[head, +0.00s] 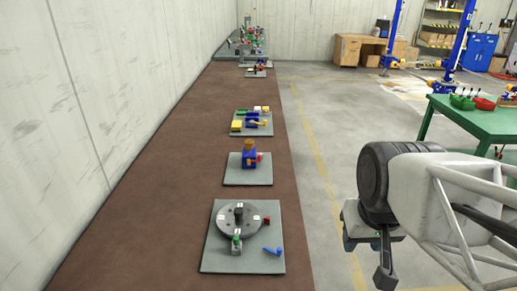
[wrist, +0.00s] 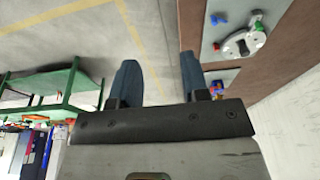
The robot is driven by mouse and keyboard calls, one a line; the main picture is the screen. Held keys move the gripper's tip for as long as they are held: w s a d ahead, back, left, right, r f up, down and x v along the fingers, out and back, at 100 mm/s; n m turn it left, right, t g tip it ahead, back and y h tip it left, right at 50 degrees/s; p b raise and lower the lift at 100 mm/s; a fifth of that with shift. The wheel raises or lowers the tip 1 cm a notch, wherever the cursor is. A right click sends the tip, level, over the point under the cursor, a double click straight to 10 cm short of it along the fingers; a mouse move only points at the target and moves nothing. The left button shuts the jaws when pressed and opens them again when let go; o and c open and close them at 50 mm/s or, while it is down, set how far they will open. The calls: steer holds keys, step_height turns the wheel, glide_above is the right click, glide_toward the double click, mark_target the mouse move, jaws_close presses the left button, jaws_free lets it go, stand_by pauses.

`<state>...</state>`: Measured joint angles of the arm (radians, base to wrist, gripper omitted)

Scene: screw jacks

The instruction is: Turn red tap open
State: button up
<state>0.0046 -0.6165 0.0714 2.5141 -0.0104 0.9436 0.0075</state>
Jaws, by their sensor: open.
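I cannot single out a red tap for sure. A small red piece (head: 267,219) sits by the grey disc on the nearest plate. Another red piece (head: 260,157) sits at the right of the blue block (head: 249,160) on the second plate. Small red parts also show on a far plate, too small to tell their shape. My gripper (head: 367,262) is at the lower right, over the floor, right of the plates and touching none. In the wrist view the gripper (wrist: 158,68) has its two dark fingers wide apart with nothing between them.
The nearest plate (head: 213,258) bears a grey disc (head: 222,218), a green-topped part and a blue handle (head: 272,251). More plates with parts line the brown strip (head: 160,150) along the left wall. A green table (head: 480,115) stands at right. The floor between is clear.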

steer(key=w+a+r+n, duration=0.1)
steer(key=w+r, duration=0.1)
steer(key=w, duration=0.5)
steer(key=w+a+r+n, duration=0.1)
steer(key=w+r, duration=0.1)
steer(key=w, duration=0.6)
steer(key=n+g, duration=0.3)
steer(key=n, duration=0.4)
glide_above(259, 155)
steer(key=f, duration=1.5)
steer(key=shift+d+f, duration=0.25)
steer(key=shift+w+a+f, duration=0.15)
steer(key=shift+w+f, duration=0.05)
steer(key=shift+f, duration=0.1)
steer(key=shift+f, duration=0.1)
steer(key=shift+f, duration=3.8)
jaws_close()
